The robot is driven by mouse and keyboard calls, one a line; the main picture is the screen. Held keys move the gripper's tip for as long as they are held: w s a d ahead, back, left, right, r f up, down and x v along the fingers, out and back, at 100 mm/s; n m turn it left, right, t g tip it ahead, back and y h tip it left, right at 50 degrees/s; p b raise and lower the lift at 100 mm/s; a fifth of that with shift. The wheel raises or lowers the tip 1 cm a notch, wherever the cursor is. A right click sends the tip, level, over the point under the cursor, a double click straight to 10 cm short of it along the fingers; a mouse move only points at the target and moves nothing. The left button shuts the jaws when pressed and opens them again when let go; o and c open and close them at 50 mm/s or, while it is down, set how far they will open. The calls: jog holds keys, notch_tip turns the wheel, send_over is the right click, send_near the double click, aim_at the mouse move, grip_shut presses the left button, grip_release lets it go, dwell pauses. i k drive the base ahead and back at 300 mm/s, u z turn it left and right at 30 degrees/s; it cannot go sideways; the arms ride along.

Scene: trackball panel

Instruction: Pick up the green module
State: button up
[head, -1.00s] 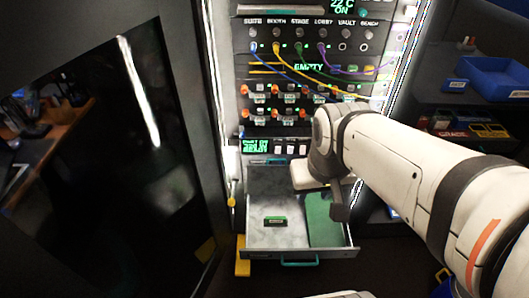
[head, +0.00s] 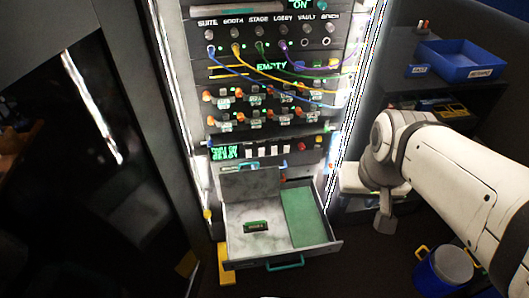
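The green module (head: 256,227) is a small dark block with a green edge and a pale label. It lies in the open drawer (head: 284,255), on the light marbled floor left of a green mat (head: 304,216). My arm reaches in from the right, and its end (head: 383,222) hangs to the right of the drawer, apart from the module. The gripper's fingers cannot be made out clearly, so I cannot tell whether they are open or shut.
The rack panel (head: 265,110) with colored cables stands above the drawer. A dark cabinet door (head: 90,150) is at left. A blue bin (head: 460,60) sits on the right shelf, and a blue bucket (head: 443,270) stands at lower right. The space above the drawer is clear.

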aim_at(255, 225)
jog(key=z, duration=0.1)
jog(key=k, duration=1.1)
jog(key=u, duration=0.55)
jog(key=i, duration=1)
jog(key=u, duration=0.3)
